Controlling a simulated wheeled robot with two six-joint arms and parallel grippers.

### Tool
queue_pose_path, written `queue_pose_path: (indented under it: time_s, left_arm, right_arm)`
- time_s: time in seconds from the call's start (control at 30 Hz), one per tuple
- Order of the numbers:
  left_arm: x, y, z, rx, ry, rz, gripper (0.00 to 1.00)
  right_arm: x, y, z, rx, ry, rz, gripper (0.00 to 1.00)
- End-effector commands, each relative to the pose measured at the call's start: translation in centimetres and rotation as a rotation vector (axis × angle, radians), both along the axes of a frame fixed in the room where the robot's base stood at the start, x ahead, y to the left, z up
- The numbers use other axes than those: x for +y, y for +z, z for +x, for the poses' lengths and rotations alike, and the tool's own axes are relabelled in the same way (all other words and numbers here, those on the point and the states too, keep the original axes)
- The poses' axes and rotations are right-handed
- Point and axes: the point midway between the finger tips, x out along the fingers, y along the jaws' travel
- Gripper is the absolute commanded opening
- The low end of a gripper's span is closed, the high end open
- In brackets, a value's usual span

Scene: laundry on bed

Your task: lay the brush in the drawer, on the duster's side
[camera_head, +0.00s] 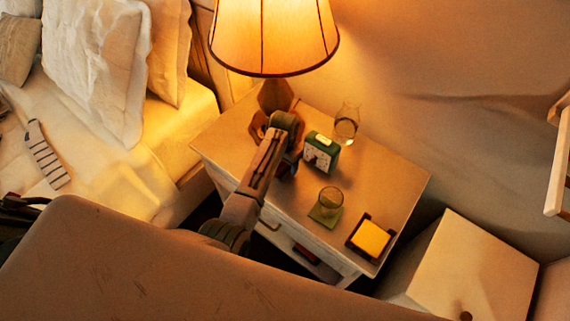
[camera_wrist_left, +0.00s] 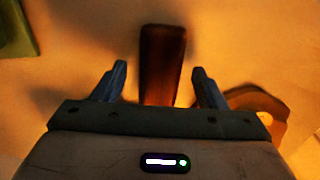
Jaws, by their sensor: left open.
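My left gripper (camera_head: 287,150) is over the nightstand top, between the lamp's foot and the green clock. In the left wrist view its two fingers (camera_wrist_left: 160,70) are apart. A dark brown, oblong thing, which looks like the brush (camera_wrist_left: 162,65), lies between and beyond the fingertips, with a gap on each side. In the head view the hand mostly hides it. The drawer (camera_head: 305,255) shows below the nightstand's front edge, with a dark reddish thing in it. I cannot tell whether that is the duster. My right gripper is not in view.
The nightstand (camera_head: 385,190) also holds a lamp (camera_head: 275,35), a green clock (camera_head: 321,152), a clear glass (camera_head: 346,125), another glass (camera_head: 330,198) on a green coaster (camera_head: 322,218), and yellow notes (camera_head: 370,238) in a dark tray. The bed (camera_head: 110,185) is left.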

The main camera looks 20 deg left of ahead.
Motion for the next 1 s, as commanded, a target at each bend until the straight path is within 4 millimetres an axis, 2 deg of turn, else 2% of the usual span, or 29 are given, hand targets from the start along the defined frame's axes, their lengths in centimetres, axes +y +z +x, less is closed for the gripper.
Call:
queue_pose_path:
  time_s: [0.1,0.33,0.37,0.6,0.67,1.0]
  left_arm:
    - [0.00,-0.97,-0.03,0.001,0.000,0.000,0.65]
    - [0.01,-1.17,0.00,-0.001,0.000,0.000,0.65]
    - [0.01,-1.17,0.00,-0.001,0.000,0.000,0.64]
    - [0.01,-1.15,0.00,-0.001,0.000,0.000,0.16]
    - [0.01,-1.13,0.01,-0.001,0.000,0.001,0.12]
    - [0.03,-0.97,-0.06,-0.002,0.000,0.000,0.12]
  right_arm:
    - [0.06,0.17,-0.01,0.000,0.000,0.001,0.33]
    - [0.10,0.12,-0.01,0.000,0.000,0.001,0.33]
    - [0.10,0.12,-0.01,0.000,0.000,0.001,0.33]
    - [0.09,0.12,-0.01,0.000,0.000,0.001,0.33]
    - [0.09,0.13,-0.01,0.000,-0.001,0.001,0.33]
    - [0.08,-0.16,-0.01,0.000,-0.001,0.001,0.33]
